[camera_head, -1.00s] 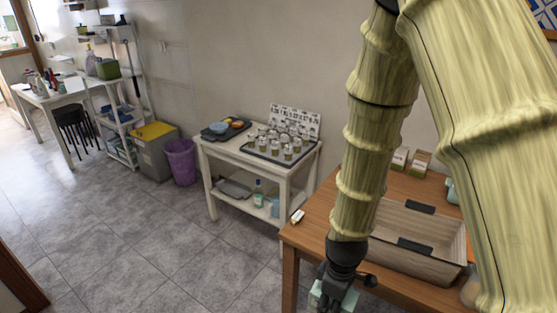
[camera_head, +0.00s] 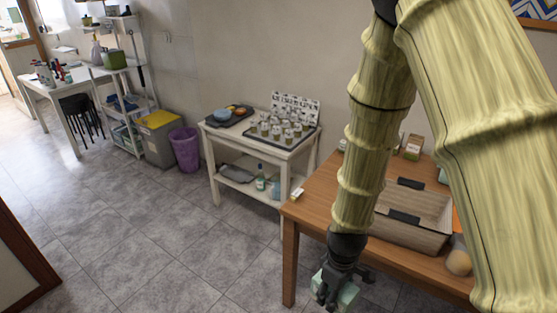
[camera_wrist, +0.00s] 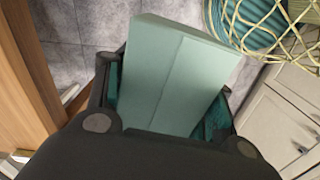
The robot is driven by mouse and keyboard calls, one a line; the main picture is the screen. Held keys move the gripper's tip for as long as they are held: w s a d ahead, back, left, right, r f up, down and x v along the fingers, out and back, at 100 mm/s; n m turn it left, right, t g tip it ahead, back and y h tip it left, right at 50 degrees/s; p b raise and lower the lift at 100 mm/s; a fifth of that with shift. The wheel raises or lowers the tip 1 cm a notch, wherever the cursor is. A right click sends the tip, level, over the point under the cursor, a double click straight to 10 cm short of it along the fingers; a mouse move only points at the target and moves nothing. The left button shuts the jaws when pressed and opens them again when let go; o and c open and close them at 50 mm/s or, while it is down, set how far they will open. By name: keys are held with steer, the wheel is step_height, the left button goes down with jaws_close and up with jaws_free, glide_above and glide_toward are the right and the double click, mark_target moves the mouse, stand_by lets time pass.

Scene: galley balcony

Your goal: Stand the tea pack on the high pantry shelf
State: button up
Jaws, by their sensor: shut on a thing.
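The tea pack is a pale green box (camera_wrist: 180,75), held between the fingers of my gripper (camera_wrist: 163,105) in the wrist view. In the head view my gripper (camera_head: 330,288) hangs low beside the wooden table's front left corner, with part of the pack (camera_head: 348,296) showing at its right. My gripper is shut on the pack, over the floor. A white open shelf unit (camera_head: 120,70) stands at the back left; I cannot tell whether it is the pantry shelf.
The wooden table (camera_head: 318,205) bears a grey-brown crate (camera_head: 410,235). A white side table (camera_head: 215,128) holds a tray of jars (camera_head: 285,133). A purple basket (camera_head: 186,150) and grey bin (camera_head: 160,140) stand left of it. Tiled floor (camera_head: 150,235) is open at front left.

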steer(key=shift+d+m, duration=0.25)
steer(key=shift+m, duration=0.65)
steer(key=shift+w+d+f+m, duration=0.1)
steer(key=shift+w+d+m, duration=0.1)
steer(key=shift+m, duration=0.4)
steer(key=w+d+f+m, duration=0.2)
steer(key=w+f+m, duration=0.1)
steer(key=w+m, duration=0.2)
steer(key=shift+d+m, duration=0.15)
steer(key=shift+m, duration=0.45)
steer(key=shift+s, duration=0.1)
